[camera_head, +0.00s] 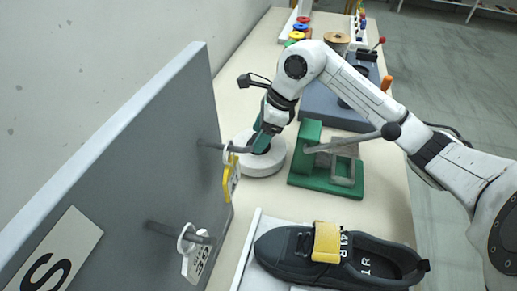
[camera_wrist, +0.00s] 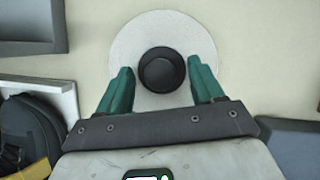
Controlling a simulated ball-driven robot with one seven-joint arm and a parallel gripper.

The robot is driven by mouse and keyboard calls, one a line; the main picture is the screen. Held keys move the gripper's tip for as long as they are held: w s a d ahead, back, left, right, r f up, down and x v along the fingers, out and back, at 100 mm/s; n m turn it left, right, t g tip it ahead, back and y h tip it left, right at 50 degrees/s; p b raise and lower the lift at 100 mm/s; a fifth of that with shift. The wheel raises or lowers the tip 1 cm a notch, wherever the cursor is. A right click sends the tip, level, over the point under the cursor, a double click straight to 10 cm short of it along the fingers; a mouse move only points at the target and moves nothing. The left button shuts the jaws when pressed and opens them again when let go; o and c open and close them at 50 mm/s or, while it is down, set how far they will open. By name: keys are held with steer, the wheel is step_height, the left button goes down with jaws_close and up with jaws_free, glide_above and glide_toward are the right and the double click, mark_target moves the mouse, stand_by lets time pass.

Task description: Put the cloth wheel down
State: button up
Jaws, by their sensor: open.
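The cloth wheel (camera_head: 262,160) is a thick white disc with a black hub, and it lies flat on the cream bench top. In the wrist view the cloth wheel (camera_wrist: 200,35) shows as a pale round disc around a dark round hub (camera_wrist: 162,70). My gripper (camera_head: 262,143) is over the wheel. In the wrist view my gripper (camera_wrist: 162,82) has its two green fingers apart, one on each side of the hub, with a gap to it on both sides. My gripper hides part of the wheel in the head view.
A grey upright panel (camera_head: 140,150) with pegs and hanging tags stands close on the left. A green clamp stand (camera_head: 325,180) is right of the wheel. A dark shoe (camera_head: 340,255) with a yellow strap lies in front on a white tray (camera_head: 247,240). A blue-grey machine (camera_head: 335,105) stands behind.

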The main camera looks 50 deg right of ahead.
steer(key=shift+c, duration=0.4)
jaws_close()
